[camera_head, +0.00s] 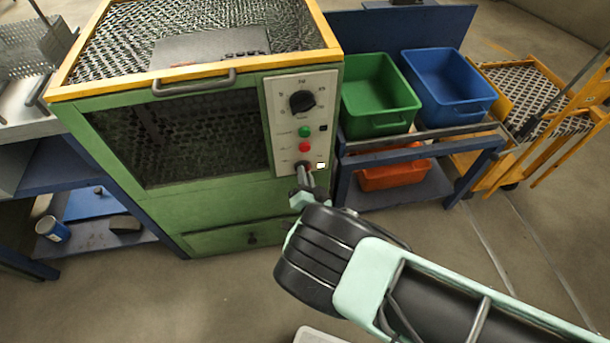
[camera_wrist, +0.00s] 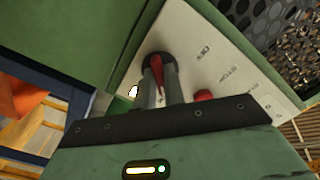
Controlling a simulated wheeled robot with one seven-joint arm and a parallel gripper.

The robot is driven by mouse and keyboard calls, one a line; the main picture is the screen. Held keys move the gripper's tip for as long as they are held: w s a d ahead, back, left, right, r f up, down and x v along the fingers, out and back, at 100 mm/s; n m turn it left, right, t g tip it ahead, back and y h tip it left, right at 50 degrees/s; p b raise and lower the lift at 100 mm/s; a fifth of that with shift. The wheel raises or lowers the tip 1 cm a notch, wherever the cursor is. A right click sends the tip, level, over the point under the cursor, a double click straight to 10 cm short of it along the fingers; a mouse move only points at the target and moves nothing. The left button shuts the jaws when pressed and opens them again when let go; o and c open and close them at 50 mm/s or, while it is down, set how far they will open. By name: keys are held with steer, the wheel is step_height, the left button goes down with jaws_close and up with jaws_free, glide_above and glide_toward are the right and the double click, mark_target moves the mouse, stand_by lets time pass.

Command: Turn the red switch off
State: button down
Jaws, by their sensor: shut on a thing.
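The red switch (camera_wrist: 156,67) shows in the wrist view as a red lever on a round black base, on the light control panel (camera_wrist: 190,48). My gripper (camera_wrist: 161,90) is shut on the red switch, with one finger on each side of it. In the head view my gripper (camera_head: 303,176) reaches the bottom of the control panel (camera_head: 285,115) on the green furnace (camera_head: 215,195). There the gripper hides the switch. The switch's exact angle is hard to tell.
A red button (camera_head: 305,147), a green button (camera_head: 304,132) and a black dial (camera_head: 301,101) sit above the switch. A green bin (camera_head: 378,95) and a blue bin (camera_head: 448,85) stand on a rack to the right. Open floor lies in front.

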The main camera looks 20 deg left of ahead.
steer(key=shift+f, duration=0.1)
steer(key=shift+n+b, duration=4.2)
steer(key=shift+n, duration=4.7)
steer(key=c, duration=1.5)
jaws_free()
steer(key=shift+s, duration=0.1)
steer(key=p+v, duration=0.1)
steer(key=v, duration=1.6)
steer(key=shift+s, duration=0.15)
